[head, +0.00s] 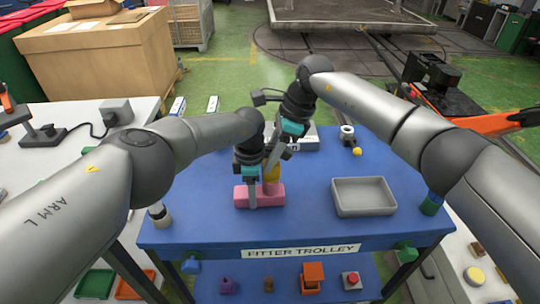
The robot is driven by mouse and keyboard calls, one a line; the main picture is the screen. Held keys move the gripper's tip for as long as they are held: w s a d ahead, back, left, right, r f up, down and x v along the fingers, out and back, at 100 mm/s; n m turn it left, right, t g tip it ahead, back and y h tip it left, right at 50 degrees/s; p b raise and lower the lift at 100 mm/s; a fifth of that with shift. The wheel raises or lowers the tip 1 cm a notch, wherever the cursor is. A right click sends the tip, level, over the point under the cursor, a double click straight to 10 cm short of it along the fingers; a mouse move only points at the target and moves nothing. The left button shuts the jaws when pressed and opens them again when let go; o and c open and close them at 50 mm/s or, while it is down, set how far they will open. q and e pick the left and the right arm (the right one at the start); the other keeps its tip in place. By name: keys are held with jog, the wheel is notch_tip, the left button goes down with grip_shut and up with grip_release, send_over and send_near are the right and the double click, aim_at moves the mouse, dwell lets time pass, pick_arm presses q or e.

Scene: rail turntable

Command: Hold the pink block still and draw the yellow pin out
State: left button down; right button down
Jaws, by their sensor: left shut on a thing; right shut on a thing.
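The pink block (272,195) lies on the blue top of the fitter trolley (200,222), left of the tray. My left gripper (250,199) comes down over the block and is shut on it; a finger covers part of its front. The yellow pin (272,174) stands upright at the block's right part, its lower end at or in the block; how deep I cannot tell. My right gripper (272,161) reaches in from behind and above, shut on the pin's upper part. The two grippers are very close together.
A grey empty tray (363,210) sits at right on the trolley. Behind it are a small metal cup (347,134) and a yellow ball (357,152). A grey device (307,140) stands behind my grippers. The front left of the trolley top is mostly clear.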

jog(key=shift+r, duration=0.75)
dwell(0.5)
